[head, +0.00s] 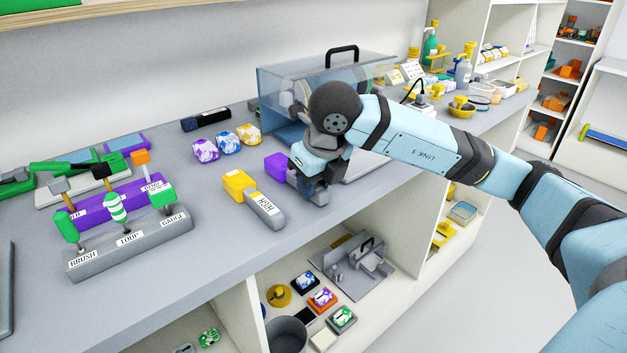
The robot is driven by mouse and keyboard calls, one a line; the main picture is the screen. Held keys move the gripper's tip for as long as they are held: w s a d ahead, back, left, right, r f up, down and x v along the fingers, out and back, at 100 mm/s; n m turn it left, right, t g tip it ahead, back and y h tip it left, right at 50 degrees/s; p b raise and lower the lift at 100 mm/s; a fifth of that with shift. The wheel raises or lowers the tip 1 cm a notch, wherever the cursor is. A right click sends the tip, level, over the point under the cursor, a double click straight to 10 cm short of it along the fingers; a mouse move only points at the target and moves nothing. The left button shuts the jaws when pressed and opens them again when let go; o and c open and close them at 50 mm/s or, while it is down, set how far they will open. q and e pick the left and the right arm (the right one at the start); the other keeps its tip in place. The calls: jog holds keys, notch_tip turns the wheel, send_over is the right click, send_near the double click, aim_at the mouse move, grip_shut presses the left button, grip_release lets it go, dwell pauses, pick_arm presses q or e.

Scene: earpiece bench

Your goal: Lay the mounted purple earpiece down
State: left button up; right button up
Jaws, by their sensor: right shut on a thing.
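My right gripper (310,188) points down close to the bench top, near its front edge. It is shut on the purple earpiece (278,166). The purple, block-shaped end sticks out to the left of the fingers, and the rest is hidden behind the gripper. I cannot tell whether it touches the bench. A similar yellow piece with a grey handle marked HIGH (253,198) lies just left of the gripper. My left gripper is not in view.
Purple, blue and yellow patterned blocks (227,142) lie behind. A clear-sided case (310,85) with a black handle stands behind the gripper. A labelled tool rack (130,245) is at left. Bare bench (215,245) lies between the rack and the yellow piece.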

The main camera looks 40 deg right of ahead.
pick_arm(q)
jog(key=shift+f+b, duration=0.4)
pick_arm(e)
jog(key=shift+f, duration=0.4)
jog(key=o, duration=1)
jog(key=shift+p+v, duration=0.35)
jog(key=shift+v, duration=0.55)
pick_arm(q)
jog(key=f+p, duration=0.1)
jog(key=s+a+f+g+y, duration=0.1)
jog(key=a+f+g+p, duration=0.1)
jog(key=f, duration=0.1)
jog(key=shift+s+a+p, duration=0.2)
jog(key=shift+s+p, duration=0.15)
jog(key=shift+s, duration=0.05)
pick_arm(e)
jog(key=v, duration=1.2)
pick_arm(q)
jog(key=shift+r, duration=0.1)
